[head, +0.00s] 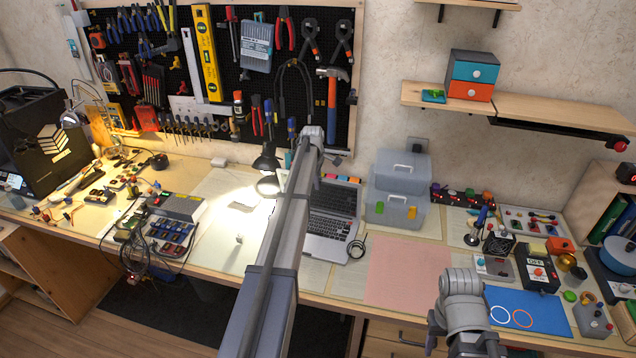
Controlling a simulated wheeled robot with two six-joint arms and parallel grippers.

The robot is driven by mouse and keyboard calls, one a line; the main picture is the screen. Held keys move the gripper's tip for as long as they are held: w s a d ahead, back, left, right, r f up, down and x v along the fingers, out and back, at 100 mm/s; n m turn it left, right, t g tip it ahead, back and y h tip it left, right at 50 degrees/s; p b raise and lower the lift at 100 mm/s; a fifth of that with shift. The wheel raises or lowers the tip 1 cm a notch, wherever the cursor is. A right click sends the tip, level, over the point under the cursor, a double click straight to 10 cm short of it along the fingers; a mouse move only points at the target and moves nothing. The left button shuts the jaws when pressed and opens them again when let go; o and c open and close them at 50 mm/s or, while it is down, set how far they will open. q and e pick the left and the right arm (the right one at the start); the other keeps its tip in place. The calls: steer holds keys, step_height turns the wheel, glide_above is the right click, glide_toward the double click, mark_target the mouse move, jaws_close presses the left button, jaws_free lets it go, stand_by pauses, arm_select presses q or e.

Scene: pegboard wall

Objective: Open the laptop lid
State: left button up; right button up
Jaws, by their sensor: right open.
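The laptop (328,232) sits on the desk, partly hidden behind my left arm. Its keyboard and palm rest show, and a dark screen area (339,197) rises behind the keyboard, so the lid looks raised; its exact angle is unclear. My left gripper (337,152) is beyond the laptop, in front of the pegboard; its fingers are too small to read. My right gripper (433,335) is low at the bottom edge, right of and nearer than the laptop. It is open, but its fingers are mostly obscured by my arm.
A lit desk lamp (267,169) stands left of the laptop. Clear storage boxes (397,188) and a coiled black cable (356,249) are to its right. A pink mat (408,274) lies bare. A blue mat (528,311) and several electronic devices crowd the desk's right end.

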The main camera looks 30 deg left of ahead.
arm_select(q)
steer(key=o, duration=0.3)
steer(key=shift+r, duration=0.15)
steer(key=p+v, duration=0.7)
steer(key=shift+r, duration=0.3)
steer(key=shift+s+d, duration=0.1)
steer(key=shift+c, duration=0.2)
